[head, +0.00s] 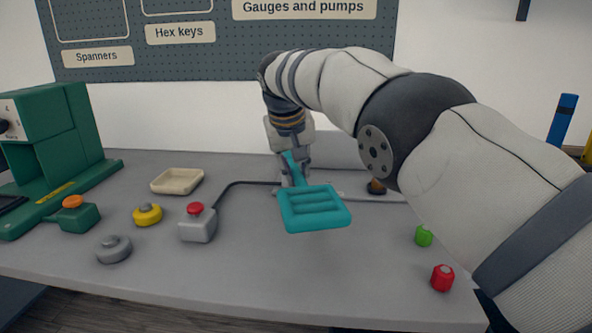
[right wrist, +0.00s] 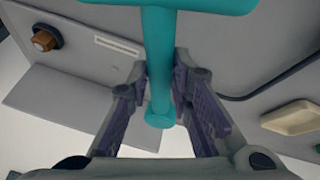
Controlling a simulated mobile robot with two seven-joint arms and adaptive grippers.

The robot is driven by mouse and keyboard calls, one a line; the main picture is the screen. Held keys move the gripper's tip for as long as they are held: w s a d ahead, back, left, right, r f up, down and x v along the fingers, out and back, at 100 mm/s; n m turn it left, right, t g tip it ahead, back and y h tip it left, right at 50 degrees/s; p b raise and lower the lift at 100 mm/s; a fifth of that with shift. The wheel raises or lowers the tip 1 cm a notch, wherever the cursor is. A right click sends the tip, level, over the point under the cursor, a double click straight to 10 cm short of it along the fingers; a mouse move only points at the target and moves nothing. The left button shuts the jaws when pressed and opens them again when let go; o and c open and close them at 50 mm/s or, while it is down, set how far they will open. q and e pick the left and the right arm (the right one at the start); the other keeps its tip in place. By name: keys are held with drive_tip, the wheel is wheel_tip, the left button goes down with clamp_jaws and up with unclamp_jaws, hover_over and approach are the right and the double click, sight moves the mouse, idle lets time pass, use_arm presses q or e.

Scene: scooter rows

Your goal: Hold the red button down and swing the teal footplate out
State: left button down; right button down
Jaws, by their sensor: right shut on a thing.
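The teal footplate (head: 315,210) extends toward the front of the bench, with its ribbed pad facing up. My right gripper (head: 294,174) is shut on the footplate's narrow stem behind the pad. In the right wrist view the teal stem (right wrist: 160,55) runs between the two fingers (right wrist: 165,95). The red button (head: 195,208) is on top of a small grey box (head: 198,226) left of the footplate. Nothing touches the red button. A dark cable runs from this box toward the footplate's mount. My left gripper is not in view.
A yellow button (head: 147,214), a grey button (head: 114,248) and an orange button (head: 72,201) stand to the left. A cream tray (head: 177,181) lies behind them. Red (head: 442,277) and green (head: 424,236) knobs lie at the right. The bench front is clear.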

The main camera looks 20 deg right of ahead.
drive_tip(key=shift+a+f, duration=0.1)
drive_tip(key=c, duration=1.4)
unclamp_jaws()
drive_tip(key=shift+c, duration=0.2)
drive_tip(key=v, duration=1.2)
